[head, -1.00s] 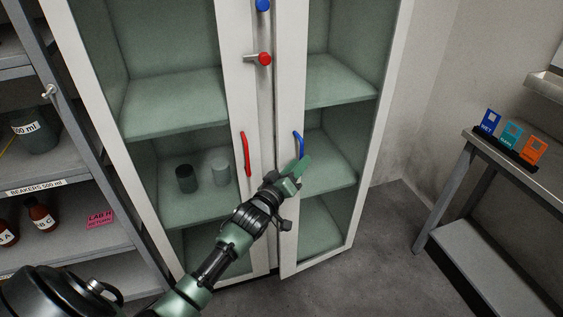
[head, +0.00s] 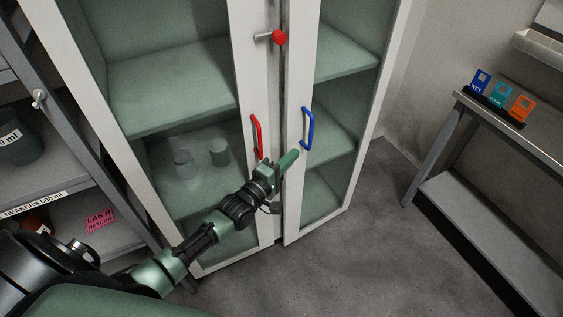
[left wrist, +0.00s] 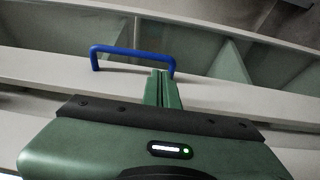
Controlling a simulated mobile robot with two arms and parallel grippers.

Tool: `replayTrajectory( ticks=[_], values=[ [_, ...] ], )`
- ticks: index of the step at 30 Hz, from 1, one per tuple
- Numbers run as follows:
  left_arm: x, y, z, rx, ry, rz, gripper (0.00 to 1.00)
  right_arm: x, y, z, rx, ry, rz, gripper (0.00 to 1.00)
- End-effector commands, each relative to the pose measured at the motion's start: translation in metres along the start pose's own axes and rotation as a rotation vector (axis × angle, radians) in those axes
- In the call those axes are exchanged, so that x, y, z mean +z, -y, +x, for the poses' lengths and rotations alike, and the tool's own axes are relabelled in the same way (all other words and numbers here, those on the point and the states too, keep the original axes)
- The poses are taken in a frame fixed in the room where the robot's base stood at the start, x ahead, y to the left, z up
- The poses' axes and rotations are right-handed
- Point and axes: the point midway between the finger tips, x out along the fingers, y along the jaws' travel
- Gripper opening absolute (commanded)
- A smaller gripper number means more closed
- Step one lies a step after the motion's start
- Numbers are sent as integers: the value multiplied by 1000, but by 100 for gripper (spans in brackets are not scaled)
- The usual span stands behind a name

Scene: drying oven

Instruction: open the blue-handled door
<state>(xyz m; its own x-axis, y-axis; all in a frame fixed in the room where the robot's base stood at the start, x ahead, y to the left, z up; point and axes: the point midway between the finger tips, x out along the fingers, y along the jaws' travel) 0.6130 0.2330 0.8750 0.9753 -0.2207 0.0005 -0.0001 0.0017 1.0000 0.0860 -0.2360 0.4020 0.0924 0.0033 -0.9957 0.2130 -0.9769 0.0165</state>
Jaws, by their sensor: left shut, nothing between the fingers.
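The blue handle (head: 308,128) is on the near edge of the right-hand glass door (head: 296,190) of a white cabinet. This door looks slightly ajar, with a narrow gap beside the left door. My left gripper (head: 291,158) is shut and empty, just left of and below the blue handle. In the left wrist view, the shut fingers (left wrist: 162,88) point at the door frame (left wrist: 205,95) close to the right end of the blue handle (left wrist: 132,50). They are not around the handle, and I cannot tell whether they touch anything. My right gripper is not in view.
The left door has a red handle (head: 256,136). A red knob (head: 278,37) is between the doors higher up. An open shelf (head: 75,200) stands at left. A metal table (head: 490,125) with coloured cards stands at right. The floor (head: 350,265) before the right door is clear.

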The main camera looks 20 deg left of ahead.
Motion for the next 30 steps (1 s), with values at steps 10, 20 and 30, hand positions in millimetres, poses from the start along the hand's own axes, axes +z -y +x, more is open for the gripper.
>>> replayTrajectory(
  ticks=[10,20,30],
  values=[
    [0,-1,38,1,0,2,0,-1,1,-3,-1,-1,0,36],
    [0,0,39,1,0,2,0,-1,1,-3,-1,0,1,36],
    [11,-1,36,0,-48,-7,0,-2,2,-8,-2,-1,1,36]
  ],
)
